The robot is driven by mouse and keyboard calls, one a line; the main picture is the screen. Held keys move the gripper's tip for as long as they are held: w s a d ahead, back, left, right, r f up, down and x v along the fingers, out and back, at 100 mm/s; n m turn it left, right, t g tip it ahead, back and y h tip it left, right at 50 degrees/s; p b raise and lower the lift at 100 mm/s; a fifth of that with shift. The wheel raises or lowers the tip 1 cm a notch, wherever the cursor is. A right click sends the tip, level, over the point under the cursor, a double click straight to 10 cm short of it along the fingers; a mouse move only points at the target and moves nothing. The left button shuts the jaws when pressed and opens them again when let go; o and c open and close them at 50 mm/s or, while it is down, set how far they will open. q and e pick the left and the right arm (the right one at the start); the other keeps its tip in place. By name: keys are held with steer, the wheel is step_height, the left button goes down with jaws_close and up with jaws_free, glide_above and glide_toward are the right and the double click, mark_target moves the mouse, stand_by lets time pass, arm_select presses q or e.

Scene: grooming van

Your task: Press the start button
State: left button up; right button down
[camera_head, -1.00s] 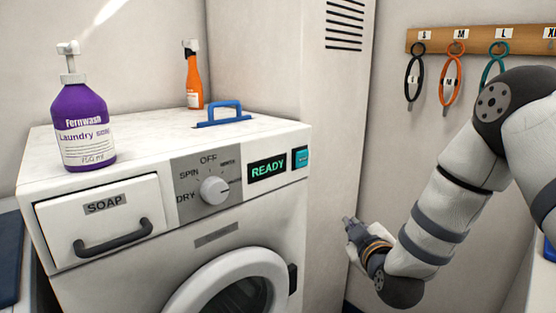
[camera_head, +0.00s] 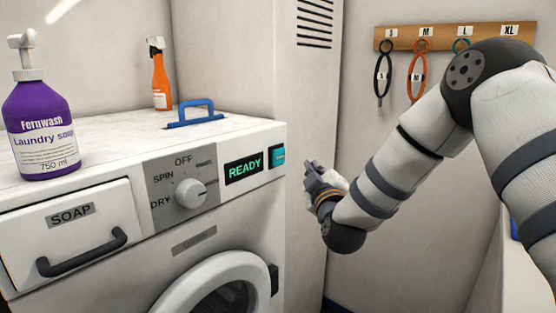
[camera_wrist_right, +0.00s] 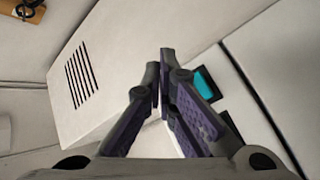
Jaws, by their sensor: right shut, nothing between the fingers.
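The washing machine (camera_head: 130,193) has a teal start button (camera_head: 278,154) at the right end of its front panel, beside the green READY display (camera_head: 243,168). My right gripper (camera_head: 310,166) is shut and empty, a short way to the right of the button and apart from it. In the right wrist view its fingertips (camera_wrist_right: 166,58) are together, with the teal button (camera_wrist_right: 207,84) just to their right. My left gripper is not in view.
A purple laundry soap bottle (camera_head: 40,130), an orange spray bottle (camera_head: 160,78) and a blue-handled item (camera_head: 196,115) stand on the machine top. A tall vented cabinet (camera_head: 310,90) rises behind my right gripper. Collars hang from a wooden rack (camera_head: 445,36).

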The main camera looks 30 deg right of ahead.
mark_target(279, 157)
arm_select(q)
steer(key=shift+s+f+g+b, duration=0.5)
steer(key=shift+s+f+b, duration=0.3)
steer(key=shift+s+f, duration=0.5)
arm_select(e)
steer(key=w+a, duration=0.2)
steer(key=w, duration=0.3)
steer(key=shift+w+a+f, duration=0.15)
steer(key=shift+w+f, duration=0.05)
steer(key=shift+w, duration=0.15)
steer(key=shift+w, duration=0.1)
steer(key=shift+w+a, duration=0.15)
steer(key=shift+w, duration=0.1)
